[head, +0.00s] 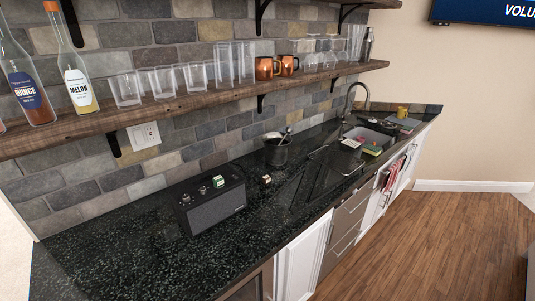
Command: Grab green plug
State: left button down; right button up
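A small white and green cube-like piece (218,181), which may be the green plug, sits on top of the black speaker box (213,206) on the dark counter. It is too small to make out prongs or other detail. Another small pale piece with brownish patches (266,179) lies on the counter just right of the speaker. Neither of my grippers shows in the head view.
A wooden shelf (190,105) with glasses, copper mugs and bottles overhangs the back of the counter. A dark pot with utensils (277,151) stands behind the small pale piece. The counter's (130,262) front left is clear.

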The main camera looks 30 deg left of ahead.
aim_at(218, 181)
jog(key=u, duration=1.3)
jog(key=i+l+u, duration=0.15)
jog(key=l+u, duration=0.15)
jog(key=l, duration=0.2)
jog(key=i+l+u, duration=0.1)
jog(key=l+u, duration=0.25)
jog(key=l, duration=0.15)
